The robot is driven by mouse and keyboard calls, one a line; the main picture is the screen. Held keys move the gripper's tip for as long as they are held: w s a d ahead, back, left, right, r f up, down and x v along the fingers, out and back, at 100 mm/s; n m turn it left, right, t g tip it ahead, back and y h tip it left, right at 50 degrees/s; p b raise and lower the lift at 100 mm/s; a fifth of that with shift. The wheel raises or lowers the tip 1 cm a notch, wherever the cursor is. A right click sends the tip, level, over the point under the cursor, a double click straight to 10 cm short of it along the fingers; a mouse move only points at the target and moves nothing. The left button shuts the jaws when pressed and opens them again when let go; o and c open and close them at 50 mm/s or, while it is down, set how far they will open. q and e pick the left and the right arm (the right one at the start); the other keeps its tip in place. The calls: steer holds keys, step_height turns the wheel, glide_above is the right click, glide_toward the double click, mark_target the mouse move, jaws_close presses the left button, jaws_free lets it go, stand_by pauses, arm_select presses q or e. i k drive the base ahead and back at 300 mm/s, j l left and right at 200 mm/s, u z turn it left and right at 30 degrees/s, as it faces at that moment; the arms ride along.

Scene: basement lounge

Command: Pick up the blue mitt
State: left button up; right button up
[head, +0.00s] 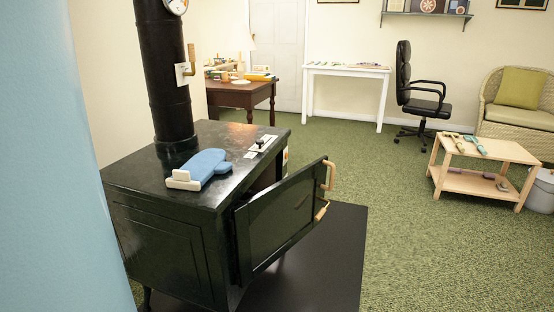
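The blue mitt (205,166) lies flat on the top of the black stove (133,176), close to its front edge. Its pale cuff (183,181) points toward the lower left and its rounded end toward the upper right. Nothing touches or covers it. Neither of my grippers shows in the head view.
The stove door (285,222) hangs open to the right, with wooden handles. A black stovepipe (168,75) rises behind the mitt. A pale blue surface (85,160) blocks the left side. Green carpet lies open toward the low wooden table (470,183) and office chair (420,100).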

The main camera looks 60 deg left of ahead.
mark_target(196, 172)
steer(key=u, duration=2.4)
